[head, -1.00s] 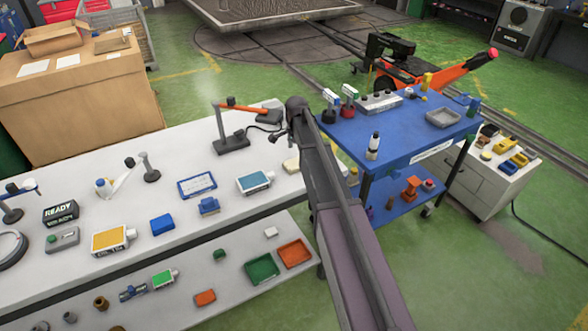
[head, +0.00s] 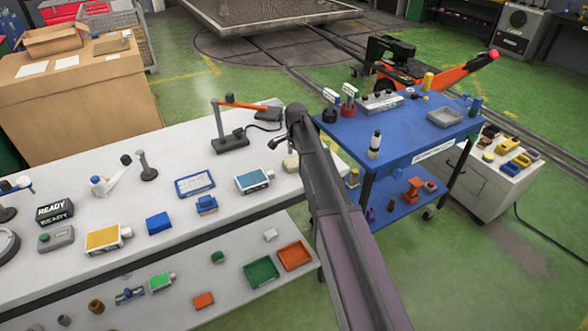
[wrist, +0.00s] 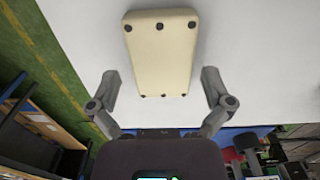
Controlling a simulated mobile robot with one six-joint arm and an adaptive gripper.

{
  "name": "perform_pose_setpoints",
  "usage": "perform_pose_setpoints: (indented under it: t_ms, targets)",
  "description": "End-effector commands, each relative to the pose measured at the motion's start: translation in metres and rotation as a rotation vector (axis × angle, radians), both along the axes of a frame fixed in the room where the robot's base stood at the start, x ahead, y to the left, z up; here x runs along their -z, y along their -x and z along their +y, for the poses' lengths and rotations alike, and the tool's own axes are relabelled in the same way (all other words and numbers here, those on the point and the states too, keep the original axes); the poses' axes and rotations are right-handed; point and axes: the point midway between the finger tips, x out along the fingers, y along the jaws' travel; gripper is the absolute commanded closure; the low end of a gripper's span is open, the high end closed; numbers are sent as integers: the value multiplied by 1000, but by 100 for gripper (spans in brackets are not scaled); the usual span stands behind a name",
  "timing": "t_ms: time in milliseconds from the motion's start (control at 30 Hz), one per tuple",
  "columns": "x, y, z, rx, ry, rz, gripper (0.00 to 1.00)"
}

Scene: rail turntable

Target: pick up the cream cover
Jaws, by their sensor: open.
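The cream cover (wrist: 161,58) is a rounded rectangular plate with several dark round studs along its two short ends. In the wrist view it lies on the white bench top (wrist: 262,60), ahead of my gripper (wrist: 160,92). My gripper is open, with its two fingers spread to either side of the cover's near end and nothing between them gripped. In the head view the cover (head: 290,163) shows as a small cream piece at the bench's right end, partly hidden by my arm.
A teal-topped box (head: 254,181) and a black lamp stand (head: 230,142) stand near the cover. A blue cart (head: 395,150) with bottles and a grey tray (head: 444,117) is to the right. A lower shelf holds green and orange trays (head: 261,272).

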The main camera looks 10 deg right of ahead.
Motion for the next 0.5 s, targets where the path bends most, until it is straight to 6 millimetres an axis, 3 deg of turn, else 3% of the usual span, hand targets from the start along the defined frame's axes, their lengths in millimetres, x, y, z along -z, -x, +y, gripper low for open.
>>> perform_pose_setpoints:
  t_ms: [200, 500]
  targets:
    - [15, 0, 0, 0, 0, 0, 0]
    - [16, 0, 0, 0, 0, 0, 0]
